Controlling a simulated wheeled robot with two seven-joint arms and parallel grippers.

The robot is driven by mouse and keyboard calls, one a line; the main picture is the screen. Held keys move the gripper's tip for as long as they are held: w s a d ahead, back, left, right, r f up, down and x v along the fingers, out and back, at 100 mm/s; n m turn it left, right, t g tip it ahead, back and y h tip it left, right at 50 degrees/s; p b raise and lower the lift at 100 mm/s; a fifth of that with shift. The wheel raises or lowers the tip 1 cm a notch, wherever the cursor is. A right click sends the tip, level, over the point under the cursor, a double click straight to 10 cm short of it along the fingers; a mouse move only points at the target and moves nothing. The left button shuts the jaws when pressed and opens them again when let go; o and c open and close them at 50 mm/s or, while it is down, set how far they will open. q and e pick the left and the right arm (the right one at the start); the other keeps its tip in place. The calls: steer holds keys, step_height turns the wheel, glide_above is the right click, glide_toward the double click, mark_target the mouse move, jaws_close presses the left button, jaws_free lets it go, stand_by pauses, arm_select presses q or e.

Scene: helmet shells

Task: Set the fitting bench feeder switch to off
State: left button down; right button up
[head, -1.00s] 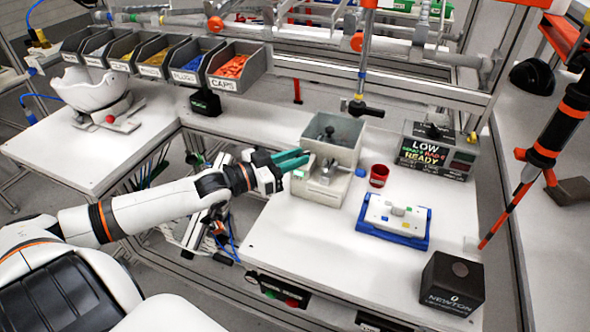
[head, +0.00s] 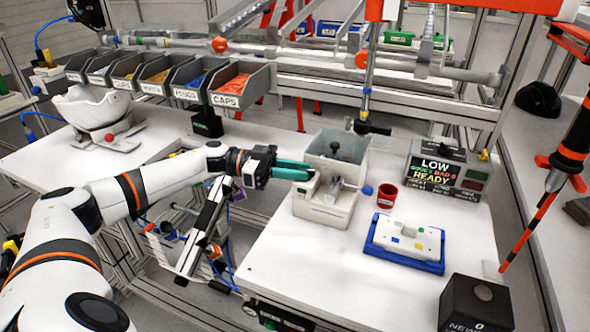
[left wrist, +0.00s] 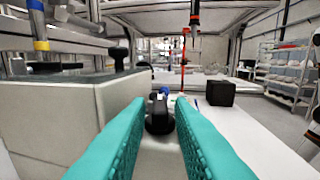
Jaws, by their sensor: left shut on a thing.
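The bench feeder is a grey box with an open hopper (head: 338,147) on top, standing on the white fitting bench. My left gripper (head: 308,172), with teal fingers, reaches its left side from the left. In the left wrist view the feeder's grey wall (left wrist: 70,110) fills the left. A black knob-like switch (left wrist: 160,113) shows between the fingertips, and the left gripper (left wrist: 160,125) is shut on it. In the head view the fingers hide the switch, and I cannot read its setting. My right gripper is not in view.
A red cup (head: 387,195), a blue tray (head: 378,257) with a white block, a black box (head: 478,305) and a display unit reading READY (head: 440,175) stand to the right. Labelled part bins (head: 232,100) line the back left. The bench front is clear.

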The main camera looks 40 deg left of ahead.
arm_select(q)
steer(key=shift+w+m+g+h, duration=0.25)
steer(key=shift+m+g+h, duration=0.25)
steer(key=shift+m+g, duration=0.7)
steer(key=shift+a+g, duration=0.1)
steer(key=shift+g, duration=0.2)
steer(key=c, duration=1.5)
jaws_free()
steer(key=b+v, duration=0.3)
steer(key=v, duration=0.9)
